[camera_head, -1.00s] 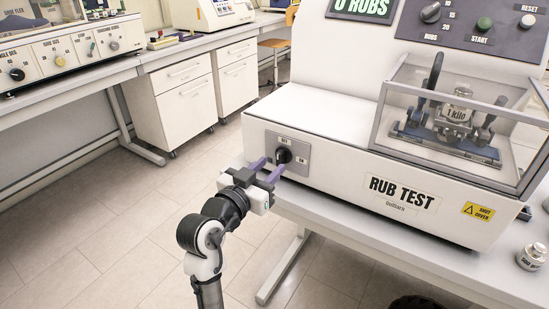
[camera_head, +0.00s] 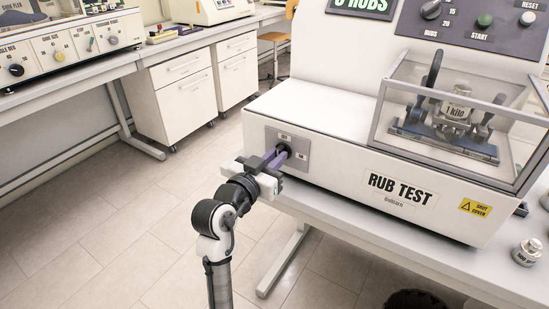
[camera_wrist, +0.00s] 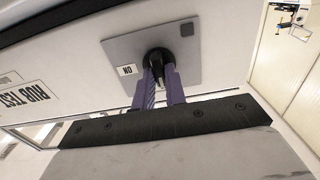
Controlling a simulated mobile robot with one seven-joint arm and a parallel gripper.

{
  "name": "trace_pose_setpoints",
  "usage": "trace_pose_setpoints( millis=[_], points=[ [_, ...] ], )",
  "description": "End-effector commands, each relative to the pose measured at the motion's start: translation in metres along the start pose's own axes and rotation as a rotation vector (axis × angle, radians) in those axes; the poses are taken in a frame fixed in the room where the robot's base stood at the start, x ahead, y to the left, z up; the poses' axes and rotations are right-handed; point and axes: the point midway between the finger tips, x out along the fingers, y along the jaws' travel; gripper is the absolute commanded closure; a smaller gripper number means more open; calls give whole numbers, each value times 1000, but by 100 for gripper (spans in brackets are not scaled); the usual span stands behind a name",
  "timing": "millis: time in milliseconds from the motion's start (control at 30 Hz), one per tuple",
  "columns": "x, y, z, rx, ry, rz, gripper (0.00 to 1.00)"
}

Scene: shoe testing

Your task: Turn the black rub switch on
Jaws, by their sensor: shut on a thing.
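The black rub switch (camera_head: 284,149) is a round knob on a grey plate (camera_head: 301,145) at the left end of the white rub test machine's front. In the wrist view the knob (camera_wrist: 158,57) sits in the middle of its plate, with an upside-down "ON" label (camera_wrist: 127,70) to its left. My gripper (camera_head: 279,157) reaches it from the front with purple fingers. In the wrist view the fingers (camera_wrist: 160,74) are shut on the knob, one on each side. The fingers partly hide the knob, so its exact pointing direction is hard to tell.
The rub test machine (camera_head: 340,150) stands on a white table (camera_head: 365,246). A clear cover (camera_head: 460,110) encloses a 1 kilo weight. A small metal weight (camera_head: 528,253) stands at the table's right. Cabinets and a bench stand behind left. The floor left of my arm is clear.

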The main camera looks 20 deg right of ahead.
Motion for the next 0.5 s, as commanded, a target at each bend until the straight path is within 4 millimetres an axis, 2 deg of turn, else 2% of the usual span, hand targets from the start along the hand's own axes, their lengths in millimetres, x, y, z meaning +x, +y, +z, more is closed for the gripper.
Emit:
trace_pose_setpoints(
  millis=[267,500],
  points=[
    [0,0,2,54,2,0,100],
    [0,1,6,207,5,0,100]
  ],
)
